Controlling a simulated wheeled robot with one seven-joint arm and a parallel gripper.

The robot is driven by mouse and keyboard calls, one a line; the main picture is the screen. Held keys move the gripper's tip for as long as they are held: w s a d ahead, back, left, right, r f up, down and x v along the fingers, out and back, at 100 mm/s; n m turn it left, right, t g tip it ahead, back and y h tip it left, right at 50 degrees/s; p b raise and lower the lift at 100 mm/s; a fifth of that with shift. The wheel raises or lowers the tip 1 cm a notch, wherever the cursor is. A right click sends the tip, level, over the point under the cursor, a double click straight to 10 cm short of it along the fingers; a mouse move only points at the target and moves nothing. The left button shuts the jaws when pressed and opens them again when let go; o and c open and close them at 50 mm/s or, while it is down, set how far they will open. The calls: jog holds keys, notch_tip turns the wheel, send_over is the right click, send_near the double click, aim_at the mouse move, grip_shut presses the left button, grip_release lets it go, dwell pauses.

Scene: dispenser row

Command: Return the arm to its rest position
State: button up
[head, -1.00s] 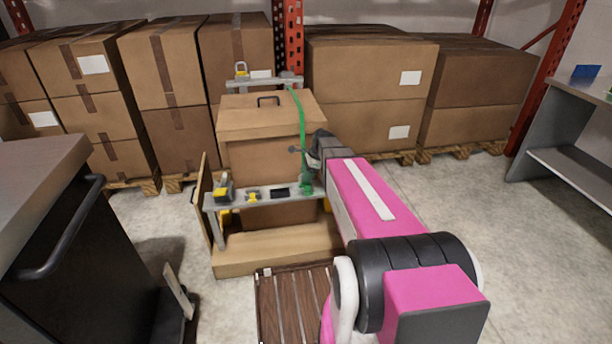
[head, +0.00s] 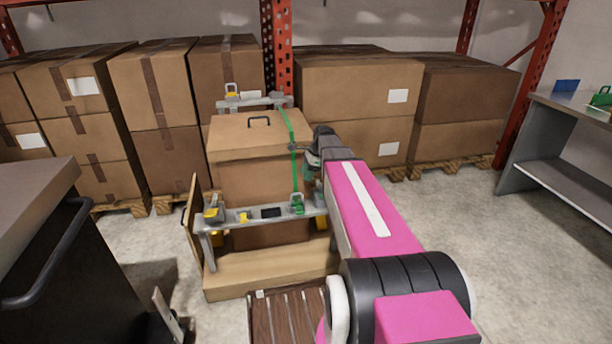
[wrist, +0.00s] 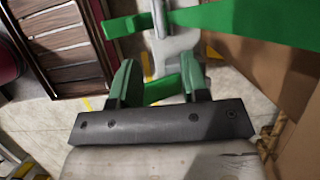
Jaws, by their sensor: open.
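My gripper (head: 312,160) is at the right side of a lidded cardboard box (head: 265,180), beside a green strap (head: 294,165). The pink arm reaches forward from the lower right. In the wrist view my gripper (wrist: 160,82) has its two green-faced fingers apart. A green bar shows between or behind them; I cannot tell whether it touches them. The strap (wrist: 250,22) runs to the right in the wrist view, above the fingertips. In the head view it runs over the lid and down the front to a green buckle (head: 297,203) on a grey rail.
The grey rail (head: 240,217) carries several small fittings above a wooden base (head: 225,285). Stacked cartons (head: 360,95) on pallets stand behind. A dark cart (head: 50,260) is at left, a grey shelf unit (head: 545,130) at right. The floor at right is clear.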

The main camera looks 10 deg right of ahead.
jog(key=s+a+f+n+h, duration=0.2)
jog(key=s+f+n, duration=0.1)
jog(key=s+n, duration=0.6)
jog(key=s+a+f+n+h, duration=0.2)
jog(key=s+f+n, duration=0.2)
jog(key=s+n, duration=0.5)
jog(key=s, duration=0.3)
jog(key=shift+s+a+f+h, duration=0.15)
jog(key=shift+a+h, duration=0.1)
jog(key=shift+h, duration=0.05)
